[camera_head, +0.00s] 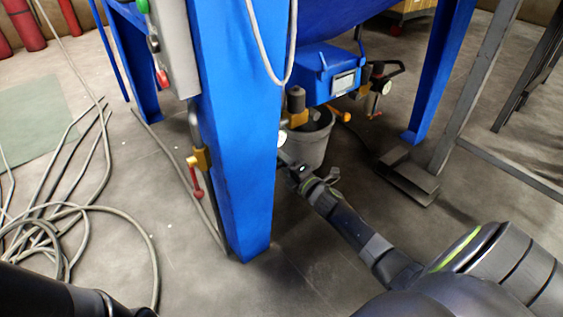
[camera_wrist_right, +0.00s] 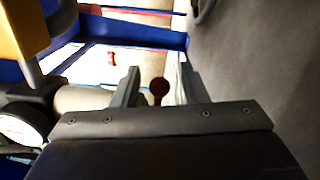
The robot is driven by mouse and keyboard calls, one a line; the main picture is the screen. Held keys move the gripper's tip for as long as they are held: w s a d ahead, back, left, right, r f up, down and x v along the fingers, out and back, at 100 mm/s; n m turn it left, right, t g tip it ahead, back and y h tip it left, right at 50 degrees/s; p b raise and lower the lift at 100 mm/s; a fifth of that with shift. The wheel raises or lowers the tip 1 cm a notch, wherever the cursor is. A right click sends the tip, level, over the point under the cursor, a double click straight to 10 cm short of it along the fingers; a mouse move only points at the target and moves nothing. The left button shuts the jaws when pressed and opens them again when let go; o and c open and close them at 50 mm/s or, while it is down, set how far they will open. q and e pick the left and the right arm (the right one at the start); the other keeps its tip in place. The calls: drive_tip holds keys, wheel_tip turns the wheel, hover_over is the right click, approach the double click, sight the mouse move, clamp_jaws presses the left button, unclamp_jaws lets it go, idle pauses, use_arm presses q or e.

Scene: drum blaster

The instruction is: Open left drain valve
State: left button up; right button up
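My right arm reaches in from the lower right in the head view. Its gripper (camera_head: 290,168) is beside the blue leg, below the pipe fittings and in front of the grey bucket (camera_head: 312,140); its fingertips are hard to make out there. In the right wrist view the gripper (camera_wrist_right: 160,86) is open, with a dark red round knob (camera_wrist_right: 158,88) showing between its two fingers. I cannot tell whether they touch it. A yellow valve (camera_head: 200,159) with a red handle (camera_head: 197,183) hanging down is left of the leg. Which valve is the left drain valve is unclear. My left gripper is out of view.
The thick blue leg (camera_head: 240,130) stands beside my right gripper. A gauge (camera_wrist_right: 20,128) and a yellow part (camera_wrist_right: 22,28) are close on the left in the wrist view. Grey hoses (camera_head: 60,220) lie on the floor at left. A steel frame (camera_head: 470,90) stands at right.

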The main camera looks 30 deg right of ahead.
drive_tip(key=shift+w, duration=0.6)
clamp_jaws()
drive_tip(key=shift+f, duration=0.1)
drive_tip(key=a+f+m+p, duration=0.2)
drive_tip(key=m+p, duration=0.1)
drive_tip(key=m, duration=0.5)
drive_tip(key=a+f+m+h+p, duration=0.1)
drive_tip(key=a+f+m+p, duration=0.1)
drive_tip(key=m, duration=0.7)
drive_tip(key=shift+s+a+f+p, duration=0.25)
drive_tip(key=shift+f+p, duration=0.15)
drive_tip(key=shift+p, duration=0.45)
drive_tip(key=shift+m, duration=0.3)
